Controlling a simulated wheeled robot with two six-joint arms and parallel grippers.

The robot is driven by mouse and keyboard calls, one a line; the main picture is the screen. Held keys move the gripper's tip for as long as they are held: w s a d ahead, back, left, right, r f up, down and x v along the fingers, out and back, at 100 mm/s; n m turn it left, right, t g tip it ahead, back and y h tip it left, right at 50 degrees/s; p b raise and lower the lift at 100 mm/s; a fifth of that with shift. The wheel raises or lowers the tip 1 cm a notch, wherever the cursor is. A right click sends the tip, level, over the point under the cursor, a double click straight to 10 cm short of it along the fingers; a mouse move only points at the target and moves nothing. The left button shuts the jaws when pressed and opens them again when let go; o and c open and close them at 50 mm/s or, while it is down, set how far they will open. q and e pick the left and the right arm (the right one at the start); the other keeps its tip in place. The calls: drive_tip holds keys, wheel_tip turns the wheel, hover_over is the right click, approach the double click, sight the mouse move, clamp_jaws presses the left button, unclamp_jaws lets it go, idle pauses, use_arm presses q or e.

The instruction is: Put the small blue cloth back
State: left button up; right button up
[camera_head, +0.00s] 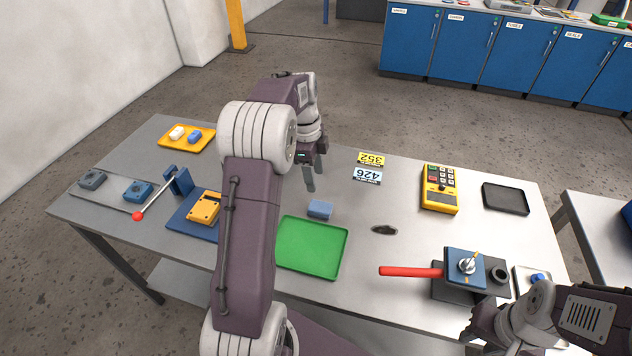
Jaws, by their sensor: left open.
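The small blue cloth (320,208) looks like a folded block and lies on the grey table at the far edge of the green tray (312,262). I cannot tell whether it touches the tray's rim. My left gripper (313,175) is open and empty, above the table and a little beyond the cloth, with its fingers pointing down. My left arm crosses the view and hides part of the table left of the green tray. My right gripper (478,325) is at the lower right, close to the valve; its fingers are not clear.
A valve (466,266) with a red handle (410,271) stands at the right front. A dark stain (384,230) marks the table. A yellow keypad device (440,188) and a black tray (505,198) lie at right. A yellow tray (188,138) is at far left.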

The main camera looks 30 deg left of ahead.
use_arm(q)
drive_tip(key=s+d+f+n, duration=0.2)
drive_tip(key=s+d+n, duration=0.2)
drive_tip(key=s+n, duration=0.1)
drive_tip(key=s+d+f+n, duration=0.2)
drive_tip(key=s+d+n, duration=0.2)
drive_tip(key=s+n, duration=0.1)
drive_tip(key=s+d+f+n+y, duration=0.1)
drive_tip(key=s+d+f+n, duration=0.2)
drive_tip(key=s, duration=0.4)
drive_tip(key=shift+s+d+f+n+t, duration=0.15)
drive_tip(key=shift+d+n+t, duration=0.25)
drive_tip(key=shift+d+n, duration=0.45)
drive_tip(key=shift+s+f+n, duration=0.2)
drive_tip(key=shift+s+n, duration=0.15)
drive_tip(key=shift+s, duration=0.1)
